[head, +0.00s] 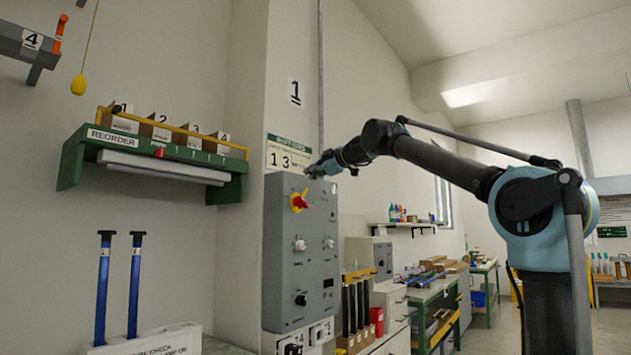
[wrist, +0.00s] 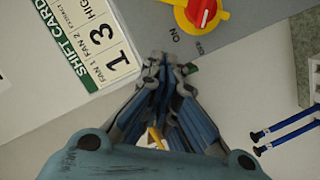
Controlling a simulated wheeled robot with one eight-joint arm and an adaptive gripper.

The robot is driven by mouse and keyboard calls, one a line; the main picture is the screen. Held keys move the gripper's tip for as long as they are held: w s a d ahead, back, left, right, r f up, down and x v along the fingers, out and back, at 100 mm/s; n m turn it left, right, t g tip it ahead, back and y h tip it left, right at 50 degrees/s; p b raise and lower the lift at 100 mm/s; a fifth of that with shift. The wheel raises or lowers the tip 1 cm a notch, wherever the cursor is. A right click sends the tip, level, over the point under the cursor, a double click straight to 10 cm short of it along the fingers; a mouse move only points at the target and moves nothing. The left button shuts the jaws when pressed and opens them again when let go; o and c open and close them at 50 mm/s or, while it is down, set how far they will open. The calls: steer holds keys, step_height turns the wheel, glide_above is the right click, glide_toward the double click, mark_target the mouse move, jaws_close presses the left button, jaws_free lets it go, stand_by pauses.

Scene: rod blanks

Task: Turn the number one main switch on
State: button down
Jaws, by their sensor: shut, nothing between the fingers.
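The main switch is a red knob on a yellow plate (head: 299,202) at the upper part of a grey wall panel (head: 285,255), below a sign with the number 1 (head: 295,92). Which position the knob is set to I cannot tell clearly. My gripper (head: 313,171) is shut and empty, above and right of the knob in the head view and apart from it. In the wrist view its fingertips (wrist: 163,60) point toward the panel's edge.
A shift card (head: 288,155) hangs on the wall above the panel. Smaller knobs (head: 300,244) sit lower on the panel. Benches (head: 432,292) stand at right.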

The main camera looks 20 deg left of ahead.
glide_above(303, 199)
steer(key=s+a, duration=0.1)
steer(key=s, duration=0.1)
steer(key=shift+w+f, duration=0.15)
steer(key=shift+f, duration=0.45)
steer(key=shift+w+d+f, duration=0.2)
steer(key=shift+w+f, duration=0.3)
steer(key=shift+w, duration=0.1)
steer(key=shift+w+d+f, duration=0.15)
steer(key=shift+w+f, duration=0.3)
steer(key=shift+w, duration=0.1)
steer(key=shift+w+d+f, duration=0.2)
steer(key=shift+w+f, duration=0.1)
steer(key=shift+w, duration=0.05)
